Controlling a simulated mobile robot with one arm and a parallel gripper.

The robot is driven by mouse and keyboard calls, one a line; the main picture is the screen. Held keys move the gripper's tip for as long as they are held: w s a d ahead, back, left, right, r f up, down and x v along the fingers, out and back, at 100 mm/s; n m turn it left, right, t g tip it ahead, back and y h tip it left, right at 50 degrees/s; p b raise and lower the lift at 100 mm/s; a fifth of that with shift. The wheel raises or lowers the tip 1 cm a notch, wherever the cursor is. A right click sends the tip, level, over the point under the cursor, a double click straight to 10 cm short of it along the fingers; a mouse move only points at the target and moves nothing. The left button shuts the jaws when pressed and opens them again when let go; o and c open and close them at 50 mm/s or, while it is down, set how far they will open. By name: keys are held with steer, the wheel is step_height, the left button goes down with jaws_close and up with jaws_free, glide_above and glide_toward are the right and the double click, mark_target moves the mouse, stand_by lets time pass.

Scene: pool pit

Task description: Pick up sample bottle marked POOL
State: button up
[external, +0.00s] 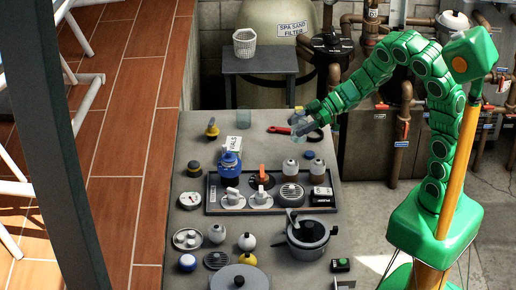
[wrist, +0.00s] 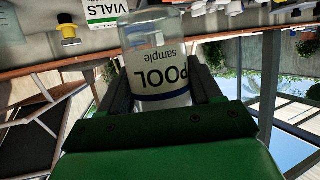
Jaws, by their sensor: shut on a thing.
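The sample bottle (wrist: 156,78) is clear with a white label reading POOL sample, which appears upside down in the wrist view. It sits between the two dark fingers of my gripper (wrist: 157,72), which is shut on it. In the external view my green gripper (external: 306,122) is over the far right part of the grey bench (external: 191,245), with the clear bottle (external: 299,130) at its fingers. The bottle looks raised above the bench, but the exact gap is hard to tell.
A clear jar (external: 244,118), a VIALS box (external: 234,145) and a red-handled tool (external: 279,130) are nearby. A dark tray (external: 213,201) holds several fittings. A pot (external: 306,235) stands nearer. Pipes (external: 405,120) run behind my arm.

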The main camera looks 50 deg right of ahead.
steer(key=shift+s+d+r, duration=0.2)
steer(key=shift+s+r, duration=0.05)
steer(key=shift+s, duration=0.3)
steer(key=shift+s+d+r, duration=0.2)
steer(key=shift+s+r, duration=0.1)
steer(key=shift+s, duration=0.2)
steer(key=shift+s+d+r, duration=0.2)
steer(key=shift+s+r, duration=0.05)
steer(key=shift+s, duration=0.3)
